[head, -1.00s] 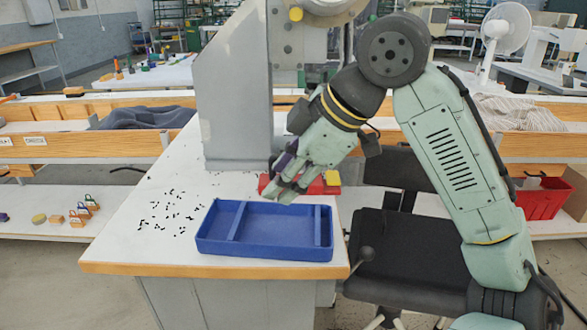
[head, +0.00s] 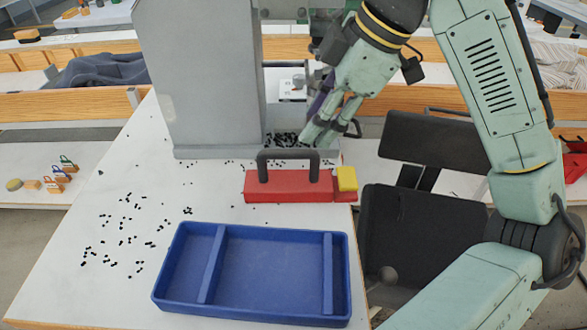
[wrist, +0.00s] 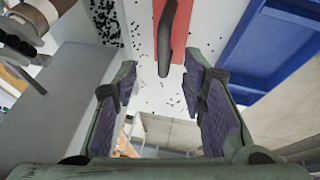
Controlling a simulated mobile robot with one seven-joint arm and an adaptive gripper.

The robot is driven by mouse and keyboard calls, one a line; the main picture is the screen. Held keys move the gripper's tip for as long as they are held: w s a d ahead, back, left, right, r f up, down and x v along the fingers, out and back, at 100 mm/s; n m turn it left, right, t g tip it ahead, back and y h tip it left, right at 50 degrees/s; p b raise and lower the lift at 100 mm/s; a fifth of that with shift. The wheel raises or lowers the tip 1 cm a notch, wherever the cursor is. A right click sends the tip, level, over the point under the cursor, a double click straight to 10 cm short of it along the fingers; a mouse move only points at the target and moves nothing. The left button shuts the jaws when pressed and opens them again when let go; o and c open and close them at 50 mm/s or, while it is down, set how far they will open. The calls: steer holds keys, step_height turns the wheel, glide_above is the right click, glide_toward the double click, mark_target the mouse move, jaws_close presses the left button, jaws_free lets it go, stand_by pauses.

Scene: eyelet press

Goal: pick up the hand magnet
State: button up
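The hand magnet (head: 290,186) is a red bar with a dark arched handle (head: 288,154), lying on the white table behind the blue tray. In the wrist view its red body (wrist: 184,42) and dark handle (wrist: 167,40) show at the top centre, ahead of my fingers. My gripper (head: 318,140) is just behind and above the magnet's right part in the head view, apart from it as far as I can tell. In the wrist view my gripper (wrist: 168,90) has its two purple-padded fingers wide apart with nothing between them.
A blue tray (head: 175,290) with dividers stands in front of the magnet. A yellow block (head: 347,178) sits at the magnet's right end. The grey press column (head: 200,80) rises behind. Small black eyelets (head: 125,230) are scattered on the table (head: 75,270). A black chair (head: 410,240) stands at right.

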mark_target(297, 151)
steer(key=x, duration=0.6)
steer(key=p+x, duration=0.1)
steer(key=x, duration=0.2)
steer(key=shift+s, duration=0.3)
steer(key=shift+c, duration=0.2)
jaws_close()
